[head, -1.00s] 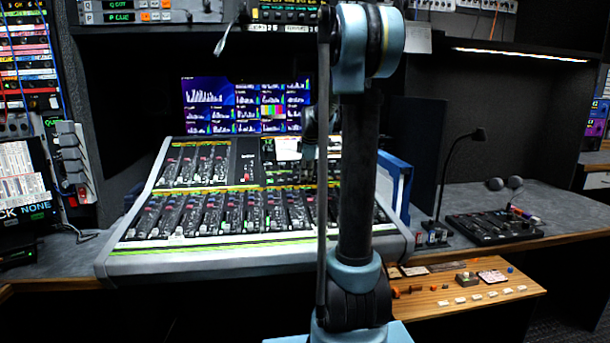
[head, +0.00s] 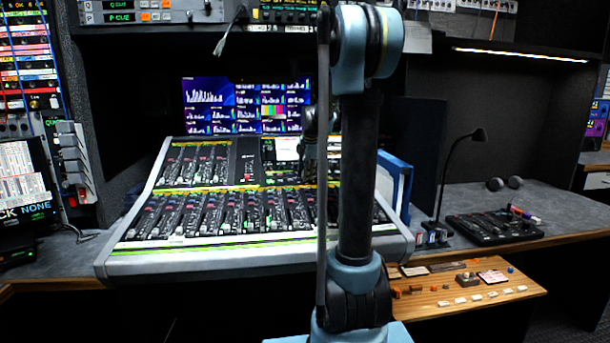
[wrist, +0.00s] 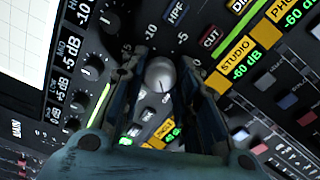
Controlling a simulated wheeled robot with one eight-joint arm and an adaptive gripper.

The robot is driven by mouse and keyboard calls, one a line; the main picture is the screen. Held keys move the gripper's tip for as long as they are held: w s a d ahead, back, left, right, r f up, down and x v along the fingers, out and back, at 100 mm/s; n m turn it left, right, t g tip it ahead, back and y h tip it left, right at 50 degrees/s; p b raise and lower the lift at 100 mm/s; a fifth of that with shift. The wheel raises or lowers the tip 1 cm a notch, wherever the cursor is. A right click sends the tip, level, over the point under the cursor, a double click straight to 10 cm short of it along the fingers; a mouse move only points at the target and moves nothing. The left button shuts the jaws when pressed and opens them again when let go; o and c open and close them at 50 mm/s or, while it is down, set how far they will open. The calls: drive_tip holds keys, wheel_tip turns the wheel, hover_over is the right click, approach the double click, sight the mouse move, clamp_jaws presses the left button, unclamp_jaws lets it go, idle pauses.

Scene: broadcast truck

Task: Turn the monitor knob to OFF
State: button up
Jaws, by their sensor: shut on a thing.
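A grey round knob (wrist: 160,74), which I take to be the monitor knob, stands on the dark console panel in the wrist view. Scale numbers are printed around it. My gripper (wrist: 163,68) has one finger on each side of the knob and is shut on it. The fingers hide part of the scale, and I cannot tell which mark the knob points to. In the head view my gripper (head: 309,160) is over the right part of the mixing console (head: 135,244), partly hidden by my arm. The knob cannot be made out there.
Yellow STUDIO label (wrist: 236,53) and the red CUT label (wrist: 211,38) lie right of the knob. Smaller knobs (wrist: 93,68) are at the left. A screen (head: 208,92) stands behind the console. A gooseneck lamp (head: 456,150) stands on the right desk.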

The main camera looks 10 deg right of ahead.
drive_tip(key=shift+d, duration=0.1)
drive_tip(key=o, duration=1.1)
drive_tip(key=shift+r, duration=0.1)
drive_tip(key=v, duration=1.1)
drive_tip(key=shift+s+r, duration=0.1)
drive_tip(key=shift+r, duration=0.25)
